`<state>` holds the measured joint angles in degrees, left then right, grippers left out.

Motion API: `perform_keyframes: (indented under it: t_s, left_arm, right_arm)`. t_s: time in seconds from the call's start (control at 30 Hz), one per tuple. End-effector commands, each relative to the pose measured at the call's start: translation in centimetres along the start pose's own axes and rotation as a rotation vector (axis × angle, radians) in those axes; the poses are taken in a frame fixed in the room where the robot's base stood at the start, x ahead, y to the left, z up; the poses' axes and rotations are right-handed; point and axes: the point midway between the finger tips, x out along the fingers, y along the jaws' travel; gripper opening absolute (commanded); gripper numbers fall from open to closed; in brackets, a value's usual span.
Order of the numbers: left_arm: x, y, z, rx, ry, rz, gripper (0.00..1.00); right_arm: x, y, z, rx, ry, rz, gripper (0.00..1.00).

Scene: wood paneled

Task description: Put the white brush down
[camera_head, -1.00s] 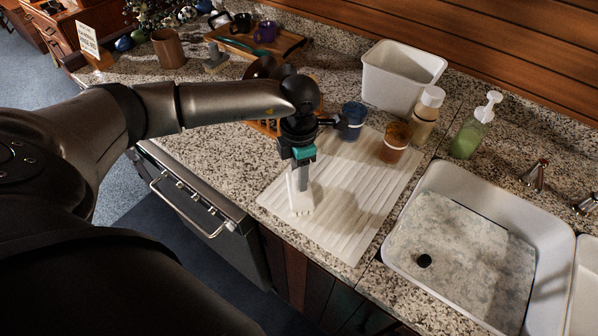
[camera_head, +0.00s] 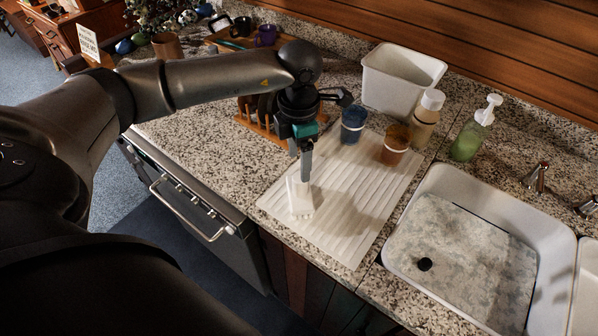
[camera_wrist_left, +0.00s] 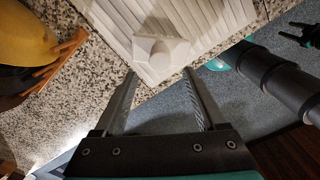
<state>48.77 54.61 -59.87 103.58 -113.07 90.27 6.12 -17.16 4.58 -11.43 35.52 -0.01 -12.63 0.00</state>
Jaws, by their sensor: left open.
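The white brush (camera_head: 300,198) rests on the white ribbed drying mat (camera_head: 345,228), near its left corner. It also shows in the left wrist view (camera_wrist_left: 158,58), just beyond the fingertips. My left gripper (camera_head: 305,178) is above and beside the brush, with its fingers pointing down. In the left wrist view its two fingers (camera_wrist_left: 160,75) are spread apart with nothing between them. My right gripper is not clearly seen in the head view.
A blue cup (camera_head: 353,124) and an amber cup (camera_head: 396,145) stand on the mat's far part. A wooden rack (camera_head: 262,122) stands behind my left gripper. A white bin (camera_head: 402,80), a soap bottle (camera_head: 472,135) and the sink (camera_head: 408,212) lie to the right.

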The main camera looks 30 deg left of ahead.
Motion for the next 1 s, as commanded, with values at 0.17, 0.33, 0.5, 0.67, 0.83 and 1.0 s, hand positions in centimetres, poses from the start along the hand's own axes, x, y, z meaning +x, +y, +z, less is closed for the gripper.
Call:
perform_keyframes:
  t_s: [0.17, 0.33, 0.5, 0.67, 0.83, 1.0]
  left_arm:
    - [-3.6, 0.0, 0.1, 0.001, -0.003, 0.002, 0.73]
    - [-5.5, 0.0, 0.0, 0.001, -0.001, 0.001, 0.73]
    - [-6.0, 0.0, 0.0, 0.001, -0.001, -0.001, 0.73]
    - [-6.0, 0.0, 0.0, 0.001, 0.000, -0.001, 0.73]
    - [-6.0, 0.0, 0.0, 0.001, 0.000, 0.000, 0.73]
    - [-5.8, -0.4, 0.2, 0.006, -0.009, -0.012, 0.73]
  right_arm:
    - [0.3, 0.0, 0.1, 0.000, -0.001, 0.000, 0.50]
    - [0.5, 0.0, 0.1, 0.000, -0.001, 0.000, 0.50]
    - [0.5, 0.0, 0.1, 0.000, -0.001, 0.000, 0.50]
    - [0.5, 0.0, 0.1, -0.001, -0.001, 0.000, 0.50]
    - [0.5, 0.0, 0.1, -0.001, -0.001, 0.000, 0.50]
    - [0.5, 0.0, 0.1, -0.001, -0.001, 0.000, 0.50]
